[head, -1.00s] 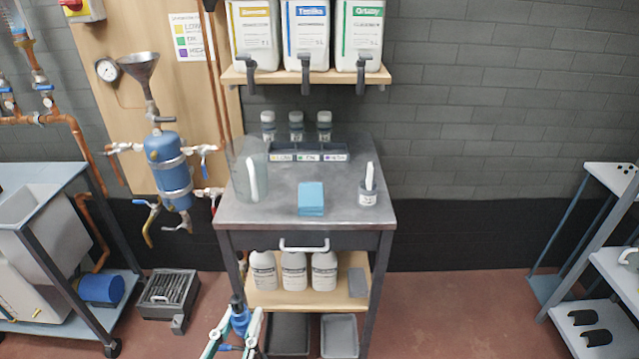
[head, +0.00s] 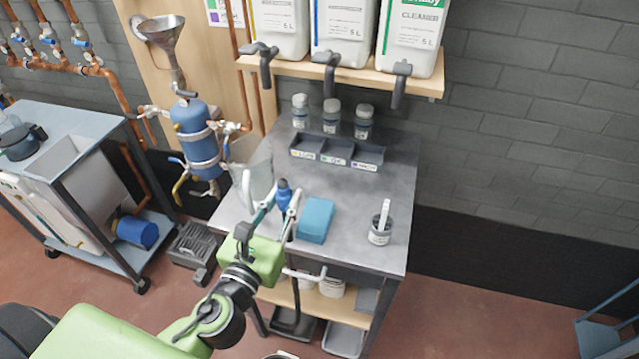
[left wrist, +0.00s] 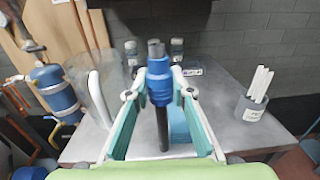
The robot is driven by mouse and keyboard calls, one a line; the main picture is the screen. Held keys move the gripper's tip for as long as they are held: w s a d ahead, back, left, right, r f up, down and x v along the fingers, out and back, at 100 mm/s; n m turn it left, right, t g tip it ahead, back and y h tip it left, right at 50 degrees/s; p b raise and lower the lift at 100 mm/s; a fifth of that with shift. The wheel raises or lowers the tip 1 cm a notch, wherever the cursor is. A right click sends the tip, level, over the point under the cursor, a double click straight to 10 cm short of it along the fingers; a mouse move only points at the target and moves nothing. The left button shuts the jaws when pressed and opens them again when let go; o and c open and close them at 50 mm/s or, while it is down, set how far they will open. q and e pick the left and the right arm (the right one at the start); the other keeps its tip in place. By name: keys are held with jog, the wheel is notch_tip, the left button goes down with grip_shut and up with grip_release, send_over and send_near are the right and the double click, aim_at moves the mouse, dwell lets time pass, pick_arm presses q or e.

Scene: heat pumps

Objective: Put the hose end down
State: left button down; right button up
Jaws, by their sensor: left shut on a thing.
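My left gripper (head: 277,203) is shut on the hose end (head: 284,190), a blue fitting with a dark tip. In the left wrist view the hose end (left wrist: 159,82) stands upright between the fingertips, and a black hose hangs below it. In the head view the gripper is over the front part of the grey workbench (head: 395,165), between a clear jug and a blue block. I cannot tell whether the hose touches the bench. My right gripper is not in view.
The clear jug (head: 252,178) is close on the left, the blue block (head: 316,220) on the right. A pot of white strips (head: 381,234) stands near the right edge. A labelled tray (head: 340,152) and several small bottles are at the back. The bench's right back area is clear.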

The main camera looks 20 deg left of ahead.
pick_arm(q)
jog(key=w+a+r+p, duration=0.3)
jog(key=w+r, duration=0.3)
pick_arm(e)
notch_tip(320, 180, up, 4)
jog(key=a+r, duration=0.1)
pick_arm(q)
jog(key=shift+y, duration=0.3)
jog(key=f+b, duration=0.2)
jog(key=f, duration=0.2)
jog(key=f+b, duration=0.2)
jog(key=f, duration=0.3)
jog(key=f+b, duration=0.2)
jog(key=f, duration=0.2)
jog(key=shift+w+a+f, duration=0.1)
jog(key=shift+a+f, duration=0.1)
jog(key=shift+a, duration=0.05)
notch_tip(320, 180, down, 4)
jog(key=b, duration=0.2)
jog(key=shift+b, duration=0.35)
jog(key=shift+f, duration=0.1)
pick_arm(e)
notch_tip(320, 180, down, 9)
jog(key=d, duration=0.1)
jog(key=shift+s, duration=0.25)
pick_arm(q)
jog(key=shift+f, duration=0.1)
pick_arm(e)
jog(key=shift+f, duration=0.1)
